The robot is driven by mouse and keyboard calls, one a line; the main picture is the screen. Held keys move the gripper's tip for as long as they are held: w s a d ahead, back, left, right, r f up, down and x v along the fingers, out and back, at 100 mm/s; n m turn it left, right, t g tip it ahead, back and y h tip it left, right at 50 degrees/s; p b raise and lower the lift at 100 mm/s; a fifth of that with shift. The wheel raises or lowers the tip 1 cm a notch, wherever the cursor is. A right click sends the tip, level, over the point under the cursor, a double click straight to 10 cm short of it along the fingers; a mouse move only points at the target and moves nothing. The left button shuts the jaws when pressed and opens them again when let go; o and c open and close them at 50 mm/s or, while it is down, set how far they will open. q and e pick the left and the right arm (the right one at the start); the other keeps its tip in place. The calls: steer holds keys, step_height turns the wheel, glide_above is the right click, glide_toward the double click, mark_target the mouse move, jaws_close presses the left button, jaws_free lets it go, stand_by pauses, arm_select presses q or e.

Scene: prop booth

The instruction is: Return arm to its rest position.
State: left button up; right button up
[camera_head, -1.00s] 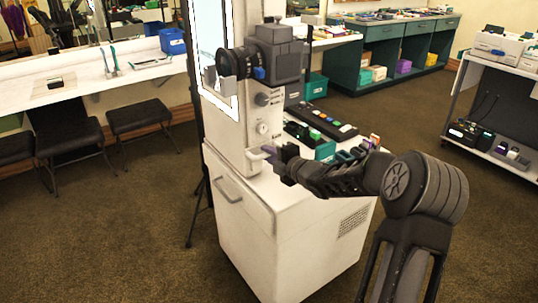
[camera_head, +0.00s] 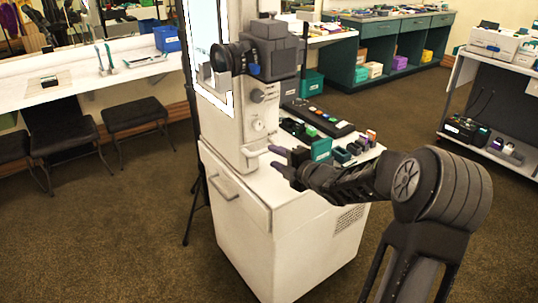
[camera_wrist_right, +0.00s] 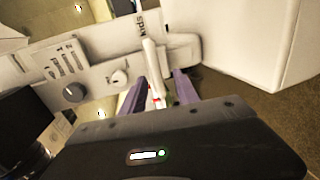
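My right arm comes in from the lower right of the head view. Its gripper (camera_head: 278,158) is in front of the white booth machine (camera_head: 232,130), above the cabinet top, just right of a short white lever (camera_head: 256,151). In the right wrist view the two purple fingers (camera_wrist_right: 160,92) stand apart, with nothing seen clamped between them. The white lever (camera_wrist_right: 151,65) shows beyond and between them in that view. Whether a finger touches it I cannot tell. My left gripper is in neither view.
The white cabinet (camera_head: 245,235) stands under the machine. A camera (camera_head: 265,50) juts from the machine. Small coloured items (camera_head: 350,150) and a button strip (camera_head: 318,118) lie behind my right forearm. Open carpet (camera_head: 110,240) lies to the left.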

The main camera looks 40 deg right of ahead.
steer(key=shift+v, duration=0.9)
steer(key=shift+a, duration=0.1)
steer(key=s+a+f+m+g+y+p, duration=0.25)
steer(key=a+f+m, duration=0.35)
steer(key=a+f, duration=0.65)
steer(key=s+a+f+m+g+y+p, duration=0.15)
steer(key=a+f+m+g, duration=0.4)
steer(key=a+f, duration=0.7)
steer(key=s+a+f+m+g+p, duration=0.1)
steer(key=s+a+f+m+g, duration=0.2)
steer(key=s+a, duration=0.5)
steer(key=s+a+f+m+g, duration=0.4)
steer(key=s+a, duration=0.4)
steer(key=s, duration=0.9)
steer(key=shift+a+f+m+p, duration=0.35)
steer(key=shift+f+m, duration=0.2)
steer(key=shift+f, duration=0.3)
